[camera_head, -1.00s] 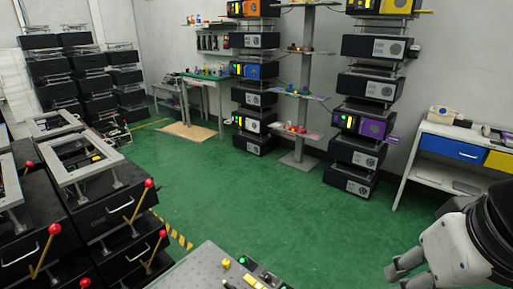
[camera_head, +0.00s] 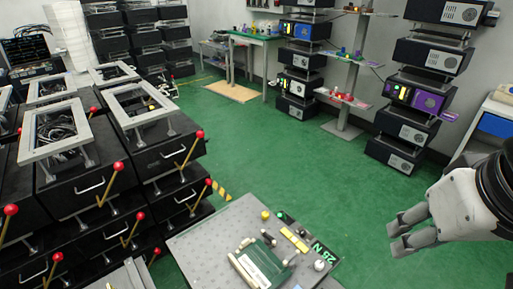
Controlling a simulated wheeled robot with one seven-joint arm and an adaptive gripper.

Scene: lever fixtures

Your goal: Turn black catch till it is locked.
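A grey perforated panel (camera_head: 205,245) stands at the bottom centre, carrying small fixtures. A green and white device with a handle (camera_head: 262,263) sits on it. Small black parts (camera_head: 294,240) lie beside a yellow bar at its far right edge; I cannot tell which part is the black catch. My gripper (camera_head: 393,238) is at the right, over the green floor and apart from the panel. Its two grey fingers are apart with nothing between them.
Black drawer boxes (camera_head: 95,185) with red-knobbed levers (camera_head: 190,148) fill the left. Stacked black units (camera_head: 408,130) stand at the back right, near a white table with a blue drawer (camera_head: 494,125). Green floor (camera_head: 300,170) is clear between them.

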